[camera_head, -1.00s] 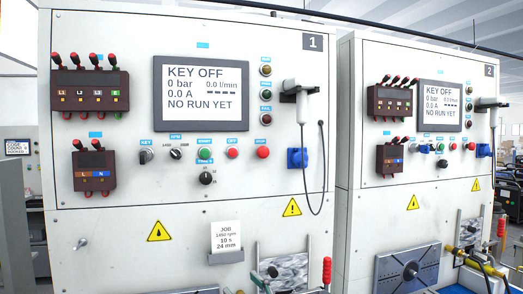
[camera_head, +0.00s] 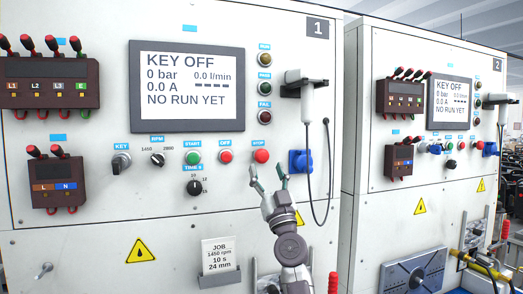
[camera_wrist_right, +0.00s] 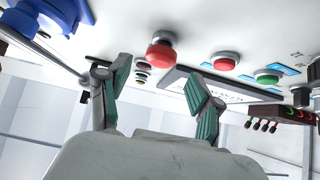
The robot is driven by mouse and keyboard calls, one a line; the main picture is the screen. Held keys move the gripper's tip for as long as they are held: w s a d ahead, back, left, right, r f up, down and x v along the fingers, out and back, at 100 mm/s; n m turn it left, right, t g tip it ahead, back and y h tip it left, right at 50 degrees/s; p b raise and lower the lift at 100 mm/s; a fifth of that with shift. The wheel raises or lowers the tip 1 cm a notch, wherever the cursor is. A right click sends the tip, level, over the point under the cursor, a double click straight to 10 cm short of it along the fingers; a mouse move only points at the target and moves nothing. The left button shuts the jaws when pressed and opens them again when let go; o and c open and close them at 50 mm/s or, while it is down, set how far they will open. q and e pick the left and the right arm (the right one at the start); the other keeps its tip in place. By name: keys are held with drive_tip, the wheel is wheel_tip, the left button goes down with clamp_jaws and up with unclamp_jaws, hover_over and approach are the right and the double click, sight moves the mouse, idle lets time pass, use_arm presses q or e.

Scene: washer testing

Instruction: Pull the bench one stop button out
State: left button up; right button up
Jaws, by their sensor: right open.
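The bench one stop button (camera_head: 261,156) is a red mushroom button at the right end of the control row, under a blue STOP label. My right gripper (camera_head: 267,174) is just below it, reaching up from the bottom with its fingers spread. In the right wrist view the red stop button (camera_wrist_right: 160,56) shows beyond and between the two open fingers (camera_wrist_right: 160,84). The fingers look apart from it, with nothing between them. I cannot tell whether the button is in or out. My left gripper is not in view.
The red OFF button (camera_head: 226,157), green START button (camera_head: 193,157) and key switch (camera_head: 121,162) are to the left. A blue socket (camera_head: 300,162) and a hanging cable (camera_head: 327,180) are close on the right. The screen (camera_head: 188,86) reads KEY OFF. Bench two (camera_head: 420,215) stands further right.

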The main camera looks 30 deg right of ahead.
sight(263, 159)
drive_tip(key=x, duration=0.4)
drive_tip(key=shift+w+d, duration=0.1)
drive_tip(key=shift+w, duration=0.3)
drive_tip(key=shift+w+r, duration=0.15)
drive_tip(key=shift+r, duration=0.2)
drive_tip(key=shift+w+r, duration=0.1)
drive_tip(key=shift+r, duration=0.1)
drive_tip(key=shift+w, duration=0.1)
drive_tip(key=shift+d, duration=0.1)
drive_tip(key=shift+c, duration=0.4)
drive_tip(key=c, duration=0.8)
drive_tip(key=shift+c, duration=1.3)
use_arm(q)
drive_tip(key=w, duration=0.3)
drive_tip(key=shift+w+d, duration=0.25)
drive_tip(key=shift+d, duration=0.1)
use_arm(e)
clamp_jaws()
